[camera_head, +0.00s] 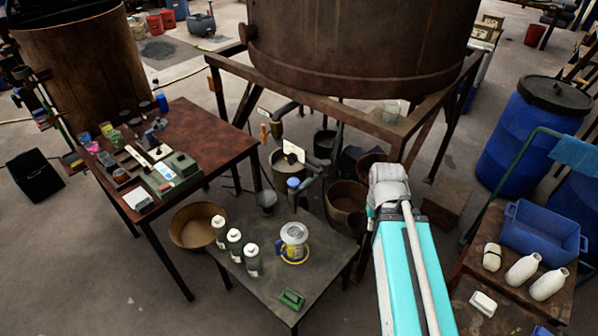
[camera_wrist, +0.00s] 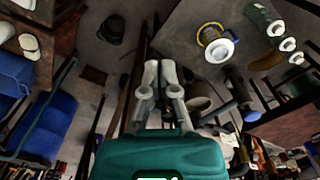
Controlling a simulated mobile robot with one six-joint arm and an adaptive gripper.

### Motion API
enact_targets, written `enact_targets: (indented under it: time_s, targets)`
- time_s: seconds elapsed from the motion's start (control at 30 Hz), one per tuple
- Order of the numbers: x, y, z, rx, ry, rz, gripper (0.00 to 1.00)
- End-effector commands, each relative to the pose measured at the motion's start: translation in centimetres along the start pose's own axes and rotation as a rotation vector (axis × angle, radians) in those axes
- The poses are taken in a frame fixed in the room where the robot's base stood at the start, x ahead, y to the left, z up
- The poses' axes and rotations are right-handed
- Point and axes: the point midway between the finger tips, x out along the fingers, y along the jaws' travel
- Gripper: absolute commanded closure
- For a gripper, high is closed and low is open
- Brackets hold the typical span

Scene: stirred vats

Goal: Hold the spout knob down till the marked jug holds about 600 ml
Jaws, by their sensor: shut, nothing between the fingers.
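The jug (camera_head: 293,243) is clear with a whitish top and a yellow band near its base. It stands upright on the low dark table (camera_head: 325,275); its level is too small to read. A blue knob (camera_head: 293,183) sits on a dark spout behind the jug, beyond the table's back edge. In the wrist view the jug (camera_wrist: 215,42) is at the upper right, and a blue knob-like piece (camera_wrist: 250,115) shows at the right. My gripper (camera_wrist: 158,72) is shut and empty, apart from both jug and knob. In the head view my arm hides its fingertips.
Several white-capped bottles (camera_head: 235,244) and a green item (camera_head: 291,299) share the low table. A rusty vat (camera_head: 360,45) on a frame rises behind. A brown table (camera_head: 185,140) with small items stands left. A cart with a blue crate (camera_head: 541,232) stands right.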

Motion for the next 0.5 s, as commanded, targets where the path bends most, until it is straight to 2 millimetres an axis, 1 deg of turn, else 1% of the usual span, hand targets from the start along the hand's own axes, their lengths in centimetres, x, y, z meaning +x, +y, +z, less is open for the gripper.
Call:
enact_targets:
  time_s: [0.37, 0.5]
  targets:
    - [-0.01, -0.01, -0.02, 0.000, 0.000, 0.000, 1.00]
    - [-0.17, -0.27, -0.67, -0.016, 0.000, -0.002, 1.00]
